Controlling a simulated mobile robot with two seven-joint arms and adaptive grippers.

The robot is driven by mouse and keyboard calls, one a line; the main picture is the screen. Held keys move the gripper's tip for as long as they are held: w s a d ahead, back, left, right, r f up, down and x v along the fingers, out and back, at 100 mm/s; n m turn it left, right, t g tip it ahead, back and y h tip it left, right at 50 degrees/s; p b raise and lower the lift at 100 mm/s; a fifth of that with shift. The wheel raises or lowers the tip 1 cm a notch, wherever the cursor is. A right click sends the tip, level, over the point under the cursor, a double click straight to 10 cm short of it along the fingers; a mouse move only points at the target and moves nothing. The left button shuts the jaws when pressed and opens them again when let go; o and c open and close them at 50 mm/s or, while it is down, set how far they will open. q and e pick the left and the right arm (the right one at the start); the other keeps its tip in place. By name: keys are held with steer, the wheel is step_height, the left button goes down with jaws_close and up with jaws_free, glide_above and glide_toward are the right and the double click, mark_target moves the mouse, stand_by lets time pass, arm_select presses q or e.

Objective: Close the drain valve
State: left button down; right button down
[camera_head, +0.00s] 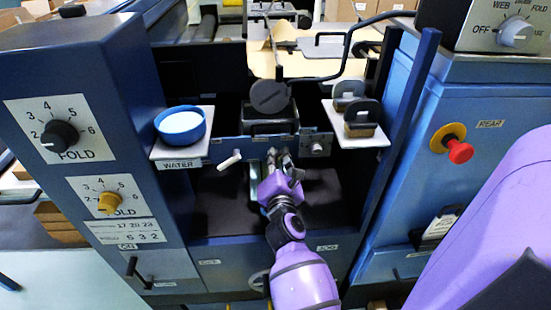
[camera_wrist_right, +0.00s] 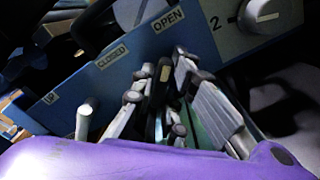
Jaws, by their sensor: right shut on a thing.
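My right gripper (camera_head: 281,158) reaches in from the bottom to the blue panel under the grey tank. In the right wrist view its fingers (camera_wrist_right: 160,90) are closed around a dark handle with a pale mark (camera_wrist_right: 165,72), apparently the drain valve's lever. The labels CLOSED (camera_wrist_right: 112,57) and OPEN (camera_wrist_right: 167,19) are on the blue plate just above it. The handle's tip lies below the OPEN label. In the head view my gripper hides the handle. My left gripper is not in view.
A white peg (camera_head: 230,160) sticks out left of my gripper, and a small knob (camera_head: 317,148) sits to its right. A blue water bowl (camera_head: 181,124) stands on the left shelf. Black-handled items (camera_head: 361,118) stand on the right shelf. Blue cabinets flank both sides.

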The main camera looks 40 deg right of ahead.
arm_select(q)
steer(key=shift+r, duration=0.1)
arm_select(e)
steer(key=n+p, duration=0.2)
steer(key=n, duration=0.3)
steer(key=n+p, duration=0.1)
steer(key=n, duration=0.1)
steer(key=shift+d+n, duration=0.1)
steer(key=shift+n, duration=0.3)
steer(key=n+p, duration=0.1)
steer(key=n, duration=0.1)
steer(key=shift+n, duration=0.4)
steer(key=shift+n+p, duration=0.3)
steer(key=shift+n, duration=0.1)
steer(key=n+p, duration=0.1)
steer(key=n, duration=0.3)
steer(key=shift+p, duration=0.35)
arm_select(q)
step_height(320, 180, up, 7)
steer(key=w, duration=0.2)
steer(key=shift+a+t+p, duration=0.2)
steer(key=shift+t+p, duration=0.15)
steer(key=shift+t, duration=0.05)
arm_select(e)
steer(key=shift+n, duration=1)
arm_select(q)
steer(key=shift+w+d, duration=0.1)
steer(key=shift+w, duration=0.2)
